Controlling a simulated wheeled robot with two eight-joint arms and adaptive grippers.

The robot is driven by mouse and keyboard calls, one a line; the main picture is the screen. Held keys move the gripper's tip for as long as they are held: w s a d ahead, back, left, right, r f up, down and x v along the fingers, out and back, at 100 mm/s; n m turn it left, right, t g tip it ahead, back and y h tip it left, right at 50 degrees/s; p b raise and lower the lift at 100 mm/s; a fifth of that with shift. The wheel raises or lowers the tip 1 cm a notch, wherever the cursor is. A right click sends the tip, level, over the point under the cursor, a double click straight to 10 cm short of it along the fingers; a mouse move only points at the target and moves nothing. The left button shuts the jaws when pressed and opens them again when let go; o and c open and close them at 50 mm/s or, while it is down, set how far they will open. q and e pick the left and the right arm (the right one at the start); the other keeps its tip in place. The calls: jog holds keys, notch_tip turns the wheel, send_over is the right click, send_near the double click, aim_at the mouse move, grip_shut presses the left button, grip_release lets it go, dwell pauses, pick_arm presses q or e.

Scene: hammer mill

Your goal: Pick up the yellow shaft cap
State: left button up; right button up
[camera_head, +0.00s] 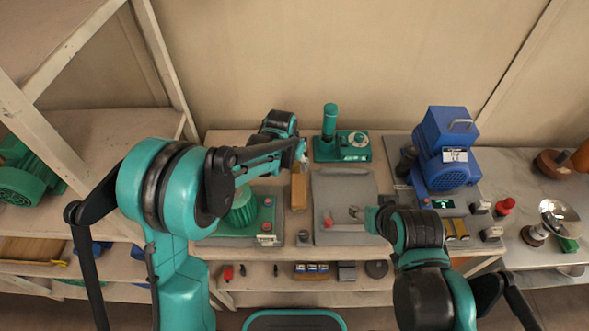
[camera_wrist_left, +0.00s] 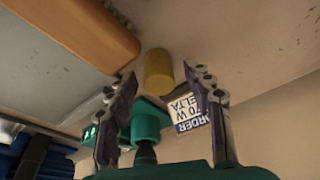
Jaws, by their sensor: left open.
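The yellow shaft cap (camera_wrist_left: 158,70) shows in the left wrist view as a short dull-yellow cylinder. It appears between and just beyond the fingertips of my left gripper (camera_wrist_left: 160,84), with gaps on both sides. My left gripper is open and empty. In the head view, my left gripper (camera_head: 302,158) is at the back of the bench, above the brown block; the cap cannot be made out clearly there. My right gripper (camera_head: 358,212) is over the grey plate, small and partly hidden by its arm, so its jaw state is unclear.
A brown block (camera_head: 299,192) stands between the green motor (camera_head: 243,207) and the grey plate (camera_head: 343,188). A green device with an upright cylinder (camera_head: 329,121) stands at the back. The blue machine (camera_head: 445,150) stands to the right. The wrist view also shows a printed label (camera_wrist_left: 187,112).

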pick_arm(q)
jog(key=shift+w+d+f, duration=0.1)
jog(key=shift+f, duration=0.25)
jog(key=shift+r, duration=0.1)
jog(key=c, duration=0.9)
